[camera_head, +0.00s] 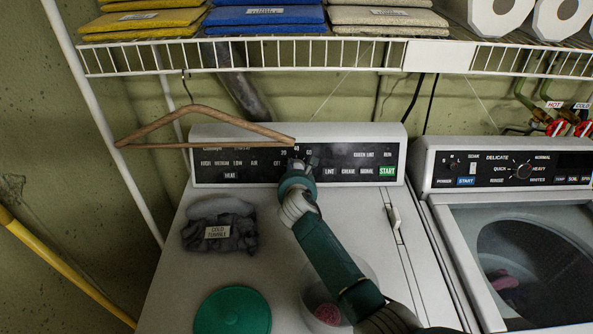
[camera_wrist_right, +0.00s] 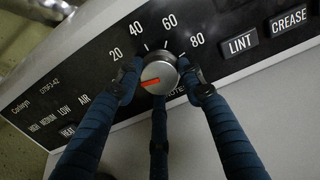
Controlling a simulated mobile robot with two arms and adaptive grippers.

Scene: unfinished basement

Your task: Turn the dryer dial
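The dryer dial (camera_wrist_right: 158,75) is a round silver knob on the dryer's black control panel (camera_head: 230,163). Its red mark points left and slightly down, below the 20; the numbers 20, 40, 60 and 80 arc above it. My right gripper (camera_head: 303,164) reaches the panel and hides the dial in the head view. In the right wrist view, my right gripper's (camera_wrist_right: 160,79) dark fingers stand around the dial: one left, one right, one below. Whether they press on it I cannot tell. My left gripper is not in view.
A wooden hanger (camera_head: 205,127) hangs in front of the panel's left part. A dark folded cloth (camera_head: 218,212) and green disc (camera_head: 232,312) lie on the dryer (camera_head: 160,300). A wire shelf (camera_head: 300,53) with folded cloths runs above. A washer (camera_head: 436,215) stands right.

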